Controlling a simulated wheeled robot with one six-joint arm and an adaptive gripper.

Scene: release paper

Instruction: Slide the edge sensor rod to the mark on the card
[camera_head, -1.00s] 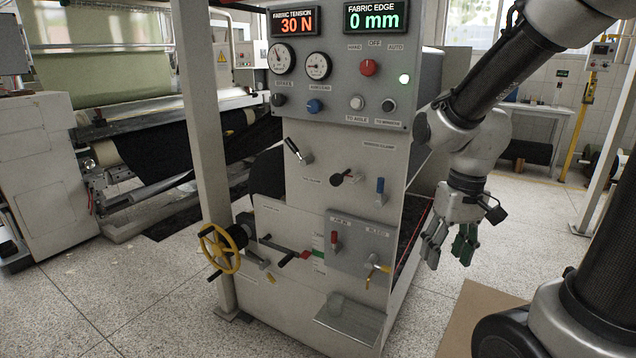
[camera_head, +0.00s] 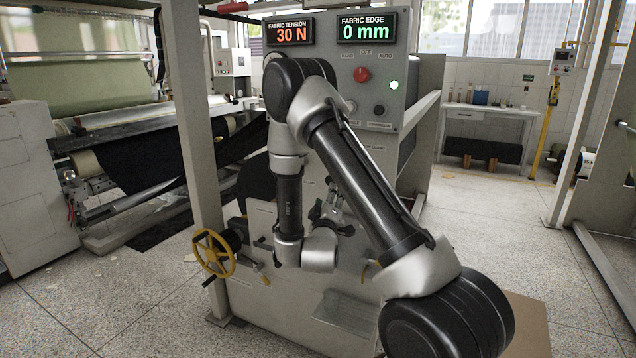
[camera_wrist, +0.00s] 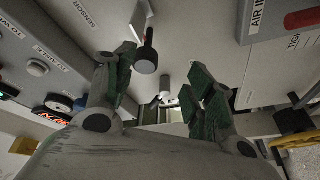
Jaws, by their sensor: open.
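My gripper (camera_head: 328,212) is in front of the panel's middle, partly covered by my arm. In the wrist view my gripper (camera_wrist: 165,88) is open, its green-padded fingers spread apart. A black-ended handle (camera_wrist: 146,56) shows close to the left finger, not gripped. A label reading "SENSOR" (camera_wrist: 82,13) is on the panel to its left. I cannot tell whether this handle is the edge sensor rod. The card and its mark cannot be made out now; my arm covers much of the panel. The fabric edge display (camera_head: 367,28) reads 0 mm.
A red handle (camera_wrist: 302,18) beside an "AIR" label is at the upper right of the wrist view. A yellow handwheel (camera_head: 214,254) is left of the panel. A grey post (camera_head: 188,120) stands beside it. Open floor (camera_head: 490,215) lies to the right.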

